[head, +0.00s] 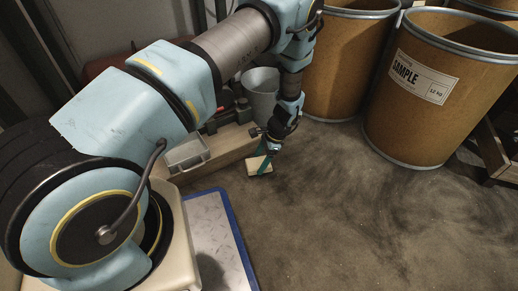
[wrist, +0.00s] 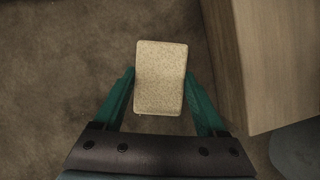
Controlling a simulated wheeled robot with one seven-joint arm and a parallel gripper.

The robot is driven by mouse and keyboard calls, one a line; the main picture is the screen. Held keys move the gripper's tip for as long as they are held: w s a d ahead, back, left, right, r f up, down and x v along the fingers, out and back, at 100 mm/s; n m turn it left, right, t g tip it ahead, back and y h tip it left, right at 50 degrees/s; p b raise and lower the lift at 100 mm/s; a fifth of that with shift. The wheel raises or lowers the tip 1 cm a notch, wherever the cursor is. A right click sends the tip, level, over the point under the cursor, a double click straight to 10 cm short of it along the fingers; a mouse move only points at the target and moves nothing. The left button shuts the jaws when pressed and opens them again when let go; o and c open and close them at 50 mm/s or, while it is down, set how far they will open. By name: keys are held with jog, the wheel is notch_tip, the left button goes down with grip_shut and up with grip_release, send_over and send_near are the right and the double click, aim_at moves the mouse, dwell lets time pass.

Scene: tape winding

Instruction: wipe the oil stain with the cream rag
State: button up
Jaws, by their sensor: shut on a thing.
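The cream rag (head: 257,168) looks like a small speckled block with rounded corners. It also fills the space between the fingers in the wrist view (wrist: 160,70). My gripper (head: 263,160) has green fingers shut on its two sides and holds it over the grey-brown floor. I cannot tell whether the rag touches the floor. Dark smudges (head: 400,190) spread over the floor to the right of the gripper in the head view. I cannot tell which of them is the oil stain.
A large brown drum (head: 420,115) with a SAMPLE label stands at the upper right, with another drum (head: 338,70) beside it. A grey bucket (head: 262,90) is behind the gripper. A wooden edge (wrist: 240,70) lies close right of the rag. A blue-edged mat (head: 215,235) lies in front.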

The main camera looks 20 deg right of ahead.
jog(key=shift+r+p, duration=1.75)
jog(key=shift+r, duration=0.75)
